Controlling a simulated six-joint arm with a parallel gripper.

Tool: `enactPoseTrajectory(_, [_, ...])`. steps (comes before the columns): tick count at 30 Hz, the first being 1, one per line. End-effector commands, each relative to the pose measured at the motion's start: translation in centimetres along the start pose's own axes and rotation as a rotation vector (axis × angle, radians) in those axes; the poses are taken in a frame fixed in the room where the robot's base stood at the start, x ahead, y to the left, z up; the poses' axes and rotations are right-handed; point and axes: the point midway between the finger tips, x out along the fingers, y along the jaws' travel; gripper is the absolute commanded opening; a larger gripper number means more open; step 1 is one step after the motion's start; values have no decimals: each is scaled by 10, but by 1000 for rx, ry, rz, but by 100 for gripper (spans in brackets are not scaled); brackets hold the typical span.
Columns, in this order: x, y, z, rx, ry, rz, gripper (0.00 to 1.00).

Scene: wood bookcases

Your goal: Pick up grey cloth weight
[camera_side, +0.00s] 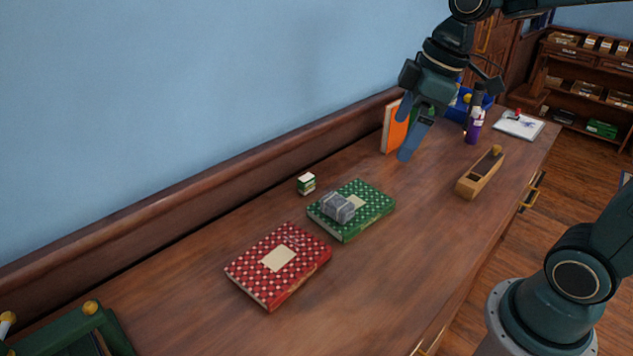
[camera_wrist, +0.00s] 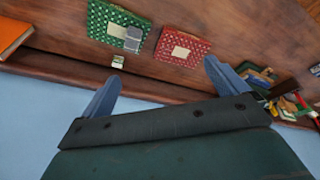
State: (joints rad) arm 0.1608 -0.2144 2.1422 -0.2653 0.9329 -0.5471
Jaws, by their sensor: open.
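The grey cloth weight (camera_side: 338,207) lies on top of the green patterned book (camera_side: 370,211), toward its left side, in the side view. In the wrist view the weight (camera_wrist: 133,38) shows at the right part of the green book (camera_wrist: 104,22). My gripper (camera_side: 412,137) is above the wooden desk, up and to the right of the weight, well apart from it. In the wrist view its two blue fingers (camera_wrist: 160,80) are spread wide with nothing between them.
A red patterned book (camera_side: 280,263) lies beside the green book. A small green-and-white box (camera_side: 306,183) stands behind them. An orange book (camera_side: 393,128) stands upright near my gripper. A wooden plane (camera_side: 480,173), a purple bottle (camera_side: 474,125) and a notepad (camera_side: 519,126) are farther right.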

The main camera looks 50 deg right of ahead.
Motion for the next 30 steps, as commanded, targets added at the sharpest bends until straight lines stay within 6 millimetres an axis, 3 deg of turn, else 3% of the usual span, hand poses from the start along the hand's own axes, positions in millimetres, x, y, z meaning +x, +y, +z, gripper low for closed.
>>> enactPoseTrajectory(15, [68, 75, -39, -406, -13, -181, 98])
enactPoseTrajectory(30, [157, 141, -38, -776, 78, -348, 98])
